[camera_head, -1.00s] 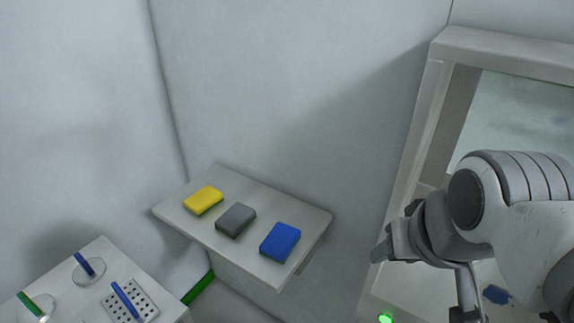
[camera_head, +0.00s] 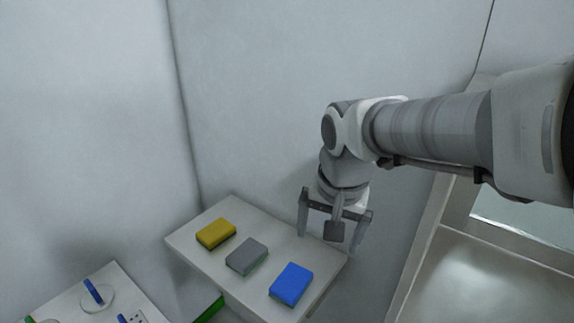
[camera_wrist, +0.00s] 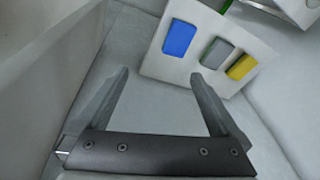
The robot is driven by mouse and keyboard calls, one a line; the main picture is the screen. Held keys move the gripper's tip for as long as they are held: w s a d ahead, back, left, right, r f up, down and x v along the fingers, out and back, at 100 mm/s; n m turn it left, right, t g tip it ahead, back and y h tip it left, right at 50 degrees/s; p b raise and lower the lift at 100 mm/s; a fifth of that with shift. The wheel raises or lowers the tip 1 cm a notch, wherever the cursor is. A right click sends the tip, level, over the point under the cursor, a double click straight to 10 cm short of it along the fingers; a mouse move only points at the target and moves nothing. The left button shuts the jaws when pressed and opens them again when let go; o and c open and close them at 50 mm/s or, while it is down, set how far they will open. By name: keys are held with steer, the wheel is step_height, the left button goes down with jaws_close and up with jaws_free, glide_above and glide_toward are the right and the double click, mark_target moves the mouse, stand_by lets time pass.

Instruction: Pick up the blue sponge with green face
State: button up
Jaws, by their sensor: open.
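The blue sponge (camera_head: 291,284) lies on a pale wall shelf (camera_head: 190,245), at the right end of a row of three sponges. A thin green layer shows along its lower edge. In the wrist view the blue sponge (camera_wrist: 179,38) lies ahead of the fingertips, at the left end of the row. My gripper (camera_head: 330,240) is open and empty. It hangs above and behind the shelf's right end, apart from the blue sponge. The wrist view shows my gripper (camera_wrist: 160,78) with its two fingers spread wide and nothing between them.
A grey sponge (camera_head: 246,256) and a yellow sponge (camera_head: 216,233) lie left of the blue one on the shelf. Walls stand close behind the shelf. A framed opening (camera_head: 520,235) is at right.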

steer(key=w+a+f+m+g+h+p, duration=0.1)
steer(key=w+a+f+m, duration=0.1)
steer(key=w+a+f, duration=0.35)
glide_above(291, 280)
steer(key=shift+m, duration=0.3)
step_height(291, 280, down, 11)
steer(key=shift+s+a+f+b, duration=0.1)
steer(key=shift+s+f+b, duration=0.1)
steer(key=shift+b, duration=0.1)
steer(key=shift+w+f, duration=0.1)
steer(key=shift+f, duration=2.5)
steer(key=c, duration=1.1)
steer(key=shift+o, duration=0.2)
steer(key=shift+r, duration=0.1)
